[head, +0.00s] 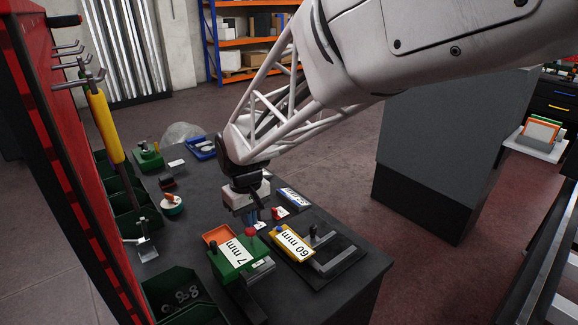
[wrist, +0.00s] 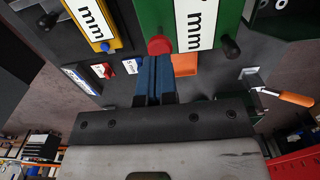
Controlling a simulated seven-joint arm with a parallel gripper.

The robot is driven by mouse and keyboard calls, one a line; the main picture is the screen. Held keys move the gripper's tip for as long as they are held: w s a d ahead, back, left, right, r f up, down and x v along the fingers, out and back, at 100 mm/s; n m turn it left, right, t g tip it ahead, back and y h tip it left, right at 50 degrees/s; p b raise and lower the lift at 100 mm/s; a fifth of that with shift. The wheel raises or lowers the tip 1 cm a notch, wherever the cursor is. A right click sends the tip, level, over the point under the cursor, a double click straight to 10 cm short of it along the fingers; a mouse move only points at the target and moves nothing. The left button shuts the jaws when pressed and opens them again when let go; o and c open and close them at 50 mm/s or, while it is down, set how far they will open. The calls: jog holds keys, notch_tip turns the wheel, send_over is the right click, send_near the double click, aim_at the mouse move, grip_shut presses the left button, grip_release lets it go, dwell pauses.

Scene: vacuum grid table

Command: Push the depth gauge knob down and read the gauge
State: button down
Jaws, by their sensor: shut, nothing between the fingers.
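A green gauge block (head: 222,264) with a white "7 mm" label (head: 236,251) and a red knob (head: 250,232) stands on the dark table. In the wrist view the green block (wrist: 154,16) fills the top middle, its red knob (wrist: 160,45) faces me, and the label's number is cut off. My gripper (head: 253,221) is shut and empty, with its blue fingers pointing down at the red knob. In the wrist view the fingertips (wrist: 155,60) are right at the knob's edge; I cannot tell whether they touch it.
A yellow block (head: 292,243) labelled "60 mm" stands close to the right on a dark fixture (head: 335,262). An orange tray (head: 217,235) is just left of the knob. A red tool panel (head: 70,130) and green bins (head: 172,290) line the left side.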

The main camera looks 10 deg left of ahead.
jog(key=shift+f, duration=1.6)
dwell(1.1)
jog(key=shift+r, duration=3.55)
